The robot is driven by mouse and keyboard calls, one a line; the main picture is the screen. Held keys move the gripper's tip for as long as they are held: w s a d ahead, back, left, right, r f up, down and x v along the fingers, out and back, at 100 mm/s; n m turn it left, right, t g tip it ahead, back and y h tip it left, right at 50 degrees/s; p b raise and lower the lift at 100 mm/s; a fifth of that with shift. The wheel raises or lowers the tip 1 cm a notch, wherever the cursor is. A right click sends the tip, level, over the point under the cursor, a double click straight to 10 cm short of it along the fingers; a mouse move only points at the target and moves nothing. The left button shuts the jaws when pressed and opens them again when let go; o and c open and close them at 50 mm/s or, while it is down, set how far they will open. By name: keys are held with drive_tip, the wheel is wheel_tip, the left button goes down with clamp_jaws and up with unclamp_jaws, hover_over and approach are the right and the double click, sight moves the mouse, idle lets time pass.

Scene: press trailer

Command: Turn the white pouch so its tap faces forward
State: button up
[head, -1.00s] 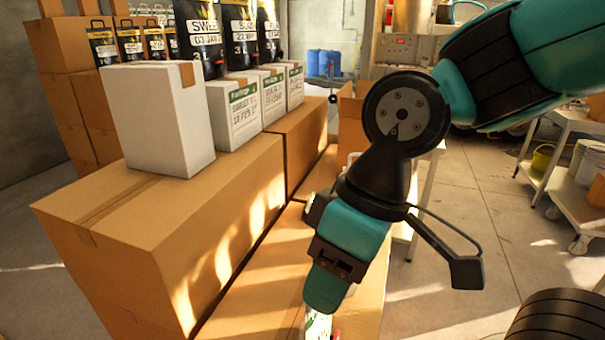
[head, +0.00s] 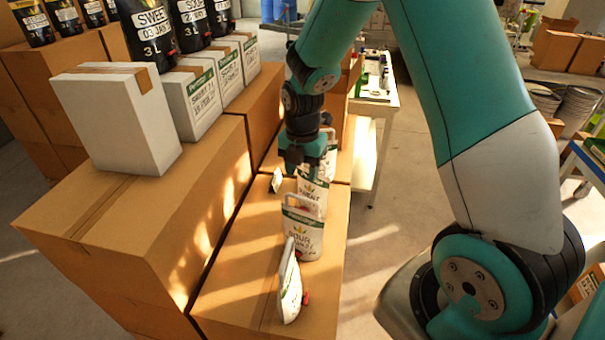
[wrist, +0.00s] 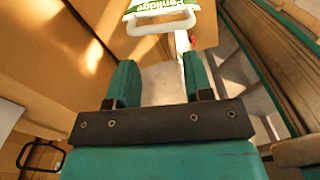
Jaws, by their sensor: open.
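Several white pouches stand in a row on the low cardboard boxes in the head view. The nearest pouch (head: 290,287) is turned nearly edge-on, its red tap (head: 306,297) pointing right. Behind it a pouch marked SOUR (head: 303,238) shows its label towards me, with a handle on top. Another labelled pouch (head: 314,192) stands farther back, partly hidden by my gripper (head: 304,166). My gripper points down, open, above the back of the row.
A stack of cardboard boxes (head: 140,230) rises left of the row, carrying white cartons (head: 120,122) and black pouches (head: 148,30). A small card (head: 276,180) stands by the row's left side. A white table (head: 375,100) is behind right. Open floor (head: 365,235) lies right.

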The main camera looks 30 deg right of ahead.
drive_tip(key=m, duration=0.9)
drive_tip(key=shift+b, duration=0.3)
drive_tip(key=m, duration=0.8)
drive_tip(key=shift+m, duration=0.7)
wheel_tip(320, 180, down, 10)
drive_tip(key=b, duration=0.8)
drive_tip(key=shift+c, duration=0.5)
clamp_jaws()
